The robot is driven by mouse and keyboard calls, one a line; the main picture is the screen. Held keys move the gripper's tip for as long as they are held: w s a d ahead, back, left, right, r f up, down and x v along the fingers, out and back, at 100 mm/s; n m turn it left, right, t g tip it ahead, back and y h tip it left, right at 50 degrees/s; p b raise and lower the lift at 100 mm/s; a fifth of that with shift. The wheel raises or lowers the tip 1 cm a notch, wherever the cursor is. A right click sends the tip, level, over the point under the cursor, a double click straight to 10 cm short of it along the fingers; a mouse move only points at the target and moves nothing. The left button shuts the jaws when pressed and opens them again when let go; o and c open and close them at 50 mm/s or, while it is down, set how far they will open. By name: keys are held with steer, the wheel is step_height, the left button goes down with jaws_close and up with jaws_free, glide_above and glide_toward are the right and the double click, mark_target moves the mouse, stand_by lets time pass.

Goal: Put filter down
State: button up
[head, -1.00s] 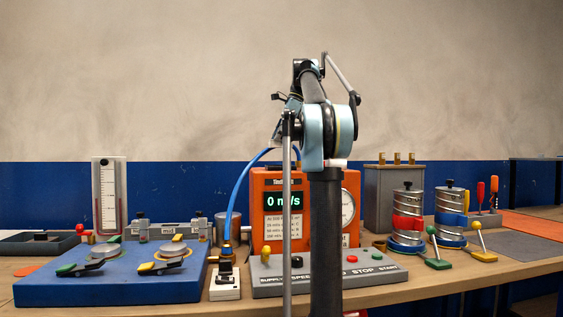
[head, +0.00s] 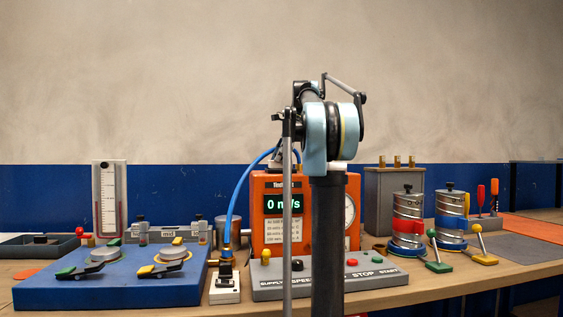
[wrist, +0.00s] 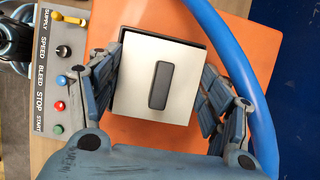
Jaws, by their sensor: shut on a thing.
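The filter, a square pale plate with a raised dark grey bar (wrist: 160,85) across its middle, shows in the wrist view. My gripper (wrist: 160,72) has its fingers on the left and right sides of the plate and is shut on it. An orange surface (wrist: 130,146) lies beneath the filter in that view; I cannot tell whether they touch. In the head view my arm hides most of the gripper, and I cannot make out the filter there.
A blue hose (wrist: 245,65) curves close by my right finger. A grey control panel (wrist: 52,72) with a lever and buttons lies left.

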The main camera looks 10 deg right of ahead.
steer(key=shift+f, duration=0.6)
steer(key=o, duration=1.1)
steer(key=v, duration=1.3)
steer(key=shift+r, duration=0.15)
steer(key=shift+a, duration=0.1)
